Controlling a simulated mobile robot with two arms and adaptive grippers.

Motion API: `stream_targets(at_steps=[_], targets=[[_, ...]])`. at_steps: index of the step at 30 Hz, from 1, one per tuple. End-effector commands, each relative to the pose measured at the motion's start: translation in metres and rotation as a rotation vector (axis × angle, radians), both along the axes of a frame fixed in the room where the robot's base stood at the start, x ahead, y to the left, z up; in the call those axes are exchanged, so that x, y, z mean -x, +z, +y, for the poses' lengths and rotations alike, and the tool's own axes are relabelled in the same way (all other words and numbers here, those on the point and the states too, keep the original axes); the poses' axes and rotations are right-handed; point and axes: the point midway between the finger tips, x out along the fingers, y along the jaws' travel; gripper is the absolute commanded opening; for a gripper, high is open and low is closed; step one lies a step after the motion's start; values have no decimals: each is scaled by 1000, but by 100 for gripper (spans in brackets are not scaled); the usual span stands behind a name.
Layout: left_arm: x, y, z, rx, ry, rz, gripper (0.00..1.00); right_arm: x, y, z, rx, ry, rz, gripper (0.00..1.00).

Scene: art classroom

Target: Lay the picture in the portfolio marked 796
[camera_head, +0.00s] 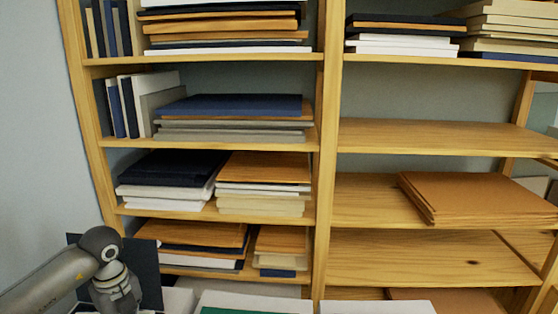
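No marking 796 can be read in the head view, so I cannot tell which thing is that portfolio. At the bottom edge a white-edged sheet or panel (262,297) with a dark green area shows only its far part. I cannot tell whether it is the picture. To its right is another pale flat panel (376,307), also cut off. My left arm comes in at the lower left, in front of a dark navy upright panel (148,274). Its gripper is below the frame, and my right arm and gripper are not seen.
A wooden shelf unit (330,150) fills the view. Its left bays hold stacks of navy, tan, white and grey boards. Tan boards (470,195) lie on a right shelf. The right shelf above them (430,133) is bare.

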Motion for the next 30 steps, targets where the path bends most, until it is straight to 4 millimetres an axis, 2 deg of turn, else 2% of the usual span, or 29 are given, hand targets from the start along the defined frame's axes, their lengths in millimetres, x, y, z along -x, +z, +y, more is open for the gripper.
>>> stream_targets(at_steps=[30], targets=[[6, -11, 0, -1, -2, 7, 0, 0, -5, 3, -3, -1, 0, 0]])
